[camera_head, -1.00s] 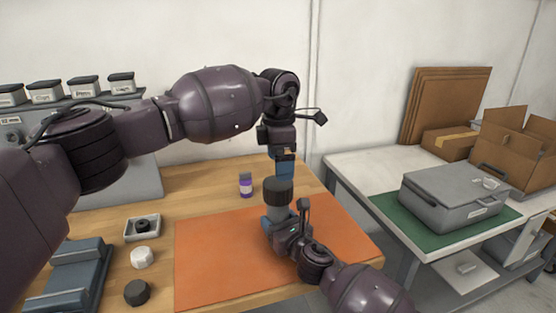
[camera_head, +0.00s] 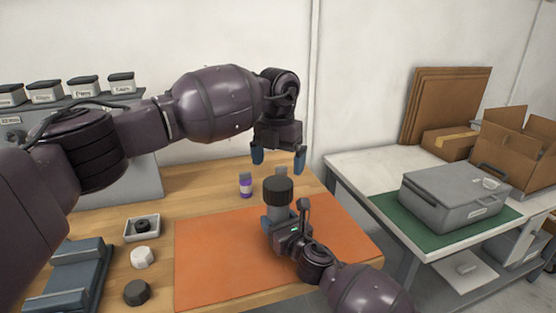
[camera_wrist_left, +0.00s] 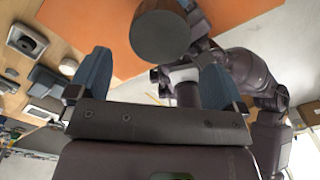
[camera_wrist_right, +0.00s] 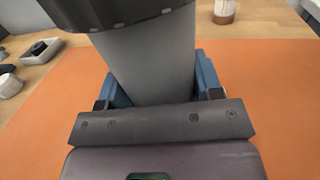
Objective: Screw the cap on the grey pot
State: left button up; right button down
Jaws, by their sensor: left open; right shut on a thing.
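The grey pot (camera_head: 278,211) stands upright over the orange mat, with the black cap (camera_head: 278,189) on its top. My right gripper (camera_head: 276,222) is shut on the pot's body; in the right wrist view the grey pot (camera_wrist_right: 150,60) rises between the blue fingers, with the black cap (camera_wrist_right: 115,10) above it. How tightly the cap sits cannot be told. My left gripper (camera_head: 278,160) is open and empty above the cap, its blue fingers wide apart. In the left wrist view the cap (camera_wrist_left: 160,34) shows beyond the open fingers, apart from them.
The orange mat (camera_head: 215,255) covers the middle of the wooden table. A small grey tray (camera_head: 141,229) with a dark part, a white cap (camera_head: 142,257) and another black cap (camera_head: 137,292) lie left of the mat.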

aim_at(278, 182)
pick_arm(q)
jog(key=shift+f, duration=0.1)
jog(key=shift+f, duration=3.9)
jog(key=shift+c, duration=0.2)
jog(key=c, duration=0.9)
jog(key=o, duration=1)
notch_tip(278, 182, up, 12)
